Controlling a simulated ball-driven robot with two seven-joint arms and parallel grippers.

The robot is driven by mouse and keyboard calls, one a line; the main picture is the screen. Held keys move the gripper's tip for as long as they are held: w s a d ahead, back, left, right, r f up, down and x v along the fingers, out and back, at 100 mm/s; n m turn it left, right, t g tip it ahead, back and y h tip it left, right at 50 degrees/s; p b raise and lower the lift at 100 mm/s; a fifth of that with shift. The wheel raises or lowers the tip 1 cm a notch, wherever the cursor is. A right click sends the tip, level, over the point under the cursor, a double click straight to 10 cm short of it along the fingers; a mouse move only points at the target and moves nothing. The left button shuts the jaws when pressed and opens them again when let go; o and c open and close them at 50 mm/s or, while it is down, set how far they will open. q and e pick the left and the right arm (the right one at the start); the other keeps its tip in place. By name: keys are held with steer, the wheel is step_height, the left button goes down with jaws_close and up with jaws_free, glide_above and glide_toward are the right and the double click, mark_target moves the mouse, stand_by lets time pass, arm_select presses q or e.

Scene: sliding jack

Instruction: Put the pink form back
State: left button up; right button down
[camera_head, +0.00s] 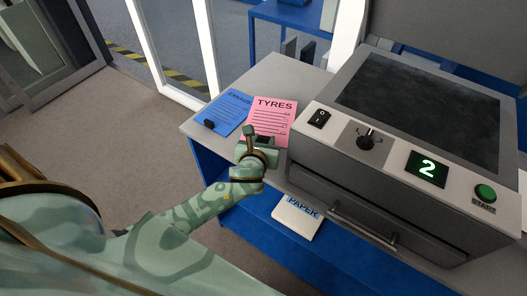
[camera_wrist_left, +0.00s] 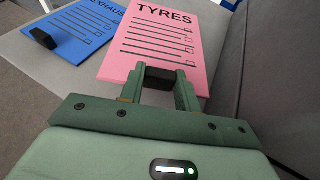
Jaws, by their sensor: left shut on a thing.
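The pink form (camera_head: 272,112), headed TYRES, is at the left end of the grey counter, right of the blue form. It also shows in the left wrist view (camera_wrist_left: 160,40), with a small black block (camera_wrist_left: 160,78) at its near edge. My left gripper (camera_head: 259,141) is at that near edge. In the left wrist view its fingers (camera_wrist_left: 163,80) are shut on the black block of the pink form. Whether the form lies flat on the counter or slightly above it, I cannot tell. My right gripper is in neither view.
A blue form (camera_head: 226,112) headed EXHAUST, with a black block, lies left of the pink one. A grey copier (camera_head: 385,190) with a dial, a green "2" display and a green START button stands right. A PAPER pack (camera_head: 297,219) is below the counter top.

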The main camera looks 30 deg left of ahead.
arm_select(q)
step_height(320, 180, down, 4)
steer(key=shift+b, duration=0.75)
steer(key=shift+f, duration=0.2)
steer(key=o, duration=1)
steer(key=shift+o, duration=0.2)
